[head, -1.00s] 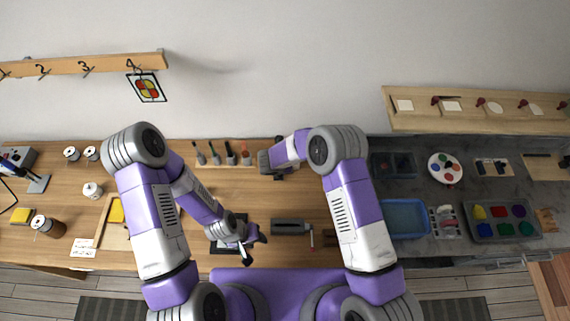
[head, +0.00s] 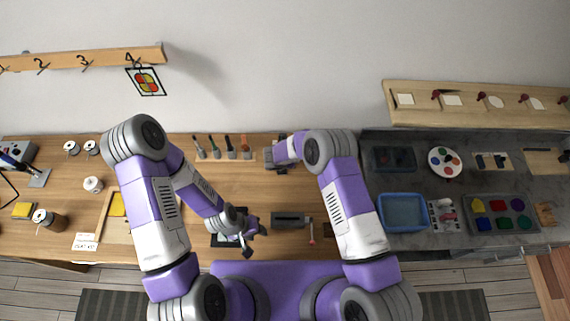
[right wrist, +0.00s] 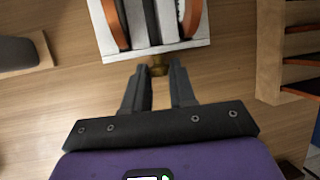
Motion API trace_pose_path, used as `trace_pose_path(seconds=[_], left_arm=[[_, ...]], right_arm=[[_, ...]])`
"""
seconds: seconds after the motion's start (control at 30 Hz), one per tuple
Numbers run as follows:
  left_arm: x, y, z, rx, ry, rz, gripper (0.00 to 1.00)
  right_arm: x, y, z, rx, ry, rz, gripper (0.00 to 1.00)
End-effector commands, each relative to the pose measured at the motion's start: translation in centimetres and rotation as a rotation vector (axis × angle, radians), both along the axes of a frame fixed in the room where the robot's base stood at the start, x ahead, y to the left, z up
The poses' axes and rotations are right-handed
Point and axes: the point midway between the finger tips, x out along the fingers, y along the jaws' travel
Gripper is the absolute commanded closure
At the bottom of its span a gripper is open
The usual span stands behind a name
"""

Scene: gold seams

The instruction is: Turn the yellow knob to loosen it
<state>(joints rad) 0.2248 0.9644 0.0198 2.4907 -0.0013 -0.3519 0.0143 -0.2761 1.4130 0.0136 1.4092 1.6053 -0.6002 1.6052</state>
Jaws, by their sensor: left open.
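The yellow knob (right wrist: 159,68) is a small brass-coloured stub on the near edge of a pale block (right wrist: 155,47) with orange-and-dark parts. In the right wrist view, my right gripper (right wrist: 159,80) has its fingers apart, with the knob between or just beyond their tips. I cannot tell whether either finger touches it. In the head view the right arm reaches to the back of the wooden bench, and the knob is hidden there. My left gripper (head: 252,236) is open and empty over a dark mat (head: 222,241) near the bench's front.
A rack of brushes (head: 223,152) stands left of my right gripper. A grey vise-like tool (head: 288,219) lies right of my left gripper. The bench middle is mostly bare.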

Motion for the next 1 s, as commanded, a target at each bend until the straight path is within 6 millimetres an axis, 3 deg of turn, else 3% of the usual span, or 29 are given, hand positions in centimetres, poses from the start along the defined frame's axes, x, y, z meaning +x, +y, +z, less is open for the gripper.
trace_pose_path(seconds=[0.23,0.6,0.97,1.0], left_arm=[[0.0,0.0,-0.4,0.0,0.0,0.0,0.57],[0.0,0.0,-3.7,0.0,0.0,0.0,0.57],[0.0,0.0,-3.7,0.0,0.0,0.0,0.57],[0.0,0.0,-3.7,0.0,0.0,0.0,0.57]], right_arm=[[0.0,0.1,-0.1,-0.02,-0.002,0.001,1.0],[0.1,0.6,-0.4,-0.229,-0.002,-0.001,1.0],[0.0,0.5,-0.1,-0.249,0.001,-0.001,1.0],[0.0,0.5,-0.1,-0.249,0.001,-0.001,0.7]])
